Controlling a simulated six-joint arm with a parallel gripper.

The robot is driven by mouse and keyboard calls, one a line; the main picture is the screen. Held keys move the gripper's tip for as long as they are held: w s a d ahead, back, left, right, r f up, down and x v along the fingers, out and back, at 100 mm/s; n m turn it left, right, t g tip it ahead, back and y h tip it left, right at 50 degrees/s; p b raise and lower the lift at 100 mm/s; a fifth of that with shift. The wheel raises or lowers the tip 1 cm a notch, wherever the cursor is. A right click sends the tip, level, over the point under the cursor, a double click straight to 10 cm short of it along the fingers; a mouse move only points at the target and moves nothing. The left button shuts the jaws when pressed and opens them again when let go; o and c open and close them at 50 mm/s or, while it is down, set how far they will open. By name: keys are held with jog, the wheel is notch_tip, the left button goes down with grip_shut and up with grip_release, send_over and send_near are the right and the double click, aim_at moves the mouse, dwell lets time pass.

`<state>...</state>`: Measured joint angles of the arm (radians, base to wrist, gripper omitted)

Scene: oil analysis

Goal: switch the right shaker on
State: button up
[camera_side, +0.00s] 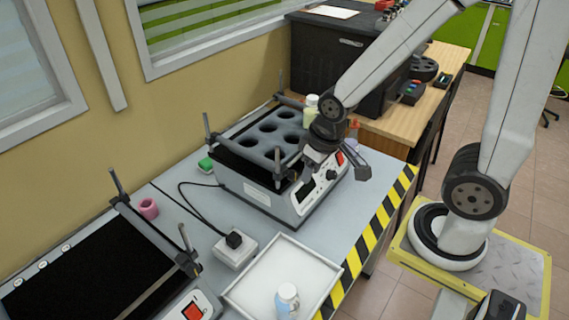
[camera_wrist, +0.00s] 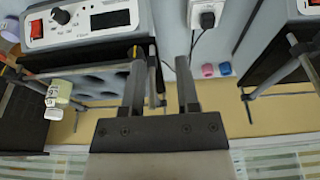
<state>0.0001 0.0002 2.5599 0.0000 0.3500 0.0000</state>
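The right shaker (camera_side: 252,188) is a grey box with a black rack of round holes on top. Its front panel has a red switch (camera_side: 340,158), a dark display and a knob. In the wrist view the shaker's panel (camera_wrist: 90,40) is at the upper left, with the red switch (camera_wrist: 37,28), a black knob and a display. I cannot tell the switch's position. My gripper (camera_side: 328,165) is over the panel side of the shaker, near the switch, and hides part of the shaker. In the wrist view my gripper (camera_wrist: 160,60) has its fingers apart with nothing between them.
The left shaker (camera_side: 85,270) with its black platform is at the lower left. A white tray (camera_side: 262,308) holding a small bottle (camera_side: 287,300), a power socket (camera_side: 234,250) and a pink ring (camera_side: 148,208) lie between. Clamp rods rise from both shakers. A cream bottle (camera_side: 311,108) stands behind.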

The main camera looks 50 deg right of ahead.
grip_shut()
dwell(1.4)
